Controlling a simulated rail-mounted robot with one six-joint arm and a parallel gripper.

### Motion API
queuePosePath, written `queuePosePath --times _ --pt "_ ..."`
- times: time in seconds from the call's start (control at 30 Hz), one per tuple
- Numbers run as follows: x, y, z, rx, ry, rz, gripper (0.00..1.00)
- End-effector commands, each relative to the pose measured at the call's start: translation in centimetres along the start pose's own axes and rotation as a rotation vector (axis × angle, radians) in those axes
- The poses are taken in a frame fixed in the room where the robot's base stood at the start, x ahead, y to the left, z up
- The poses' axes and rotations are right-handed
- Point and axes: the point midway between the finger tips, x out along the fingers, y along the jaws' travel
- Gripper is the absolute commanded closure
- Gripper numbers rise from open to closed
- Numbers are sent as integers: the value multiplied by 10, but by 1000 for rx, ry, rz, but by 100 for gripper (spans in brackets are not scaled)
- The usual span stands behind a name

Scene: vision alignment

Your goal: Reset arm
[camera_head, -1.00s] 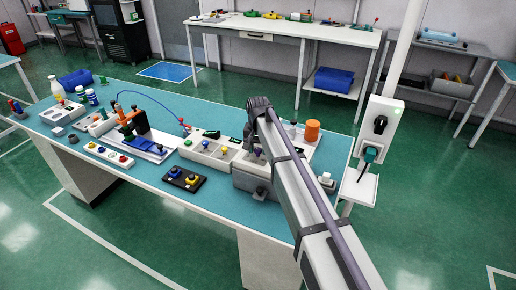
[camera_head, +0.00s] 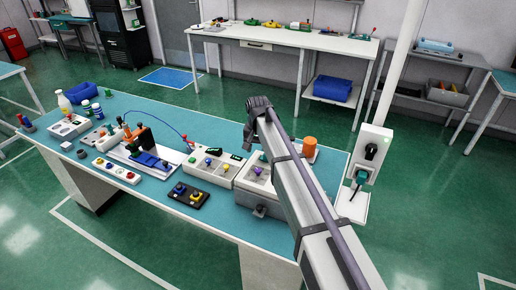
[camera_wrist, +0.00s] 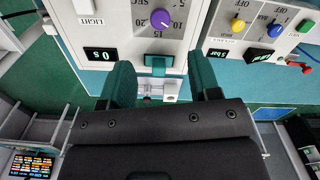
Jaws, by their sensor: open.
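My arm reaches over the teal-topped bench (camera_head: 235,128) in the head view, and its dark wrist end (camera_head: 258,105) is above the right part of the bench. The jaws themselves are hard to make out there. In the wrist view my gripper (camera_wrist: 161,78) is open, its two teal fingers apart. Between and beyond the fingers is a grey-white control box (camera_wrist: 200,50) with a purple knob (camera_wrist: 160,18), a small teal part (camera_wrist: 158,62) and a "0 s" display (camera_wrist: 97,55). I see nothing held. Whether the fingers touch the box I cannot tell.
A second panel with yellow (camera_wrist: 238,25) and blue knobs is at the right in the wrist view. A black button box (camera_head: 188,195) lies at the front edge.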

Motion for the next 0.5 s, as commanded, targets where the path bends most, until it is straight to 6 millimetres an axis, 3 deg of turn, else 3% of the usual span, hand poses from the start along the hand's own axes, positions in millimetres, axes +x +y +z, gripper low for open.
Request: queuePosePath --times 0.03,0.5 --pt "-8 0 0 0 0 0 43" --pt "-4 0 0 -30 0 0 43"
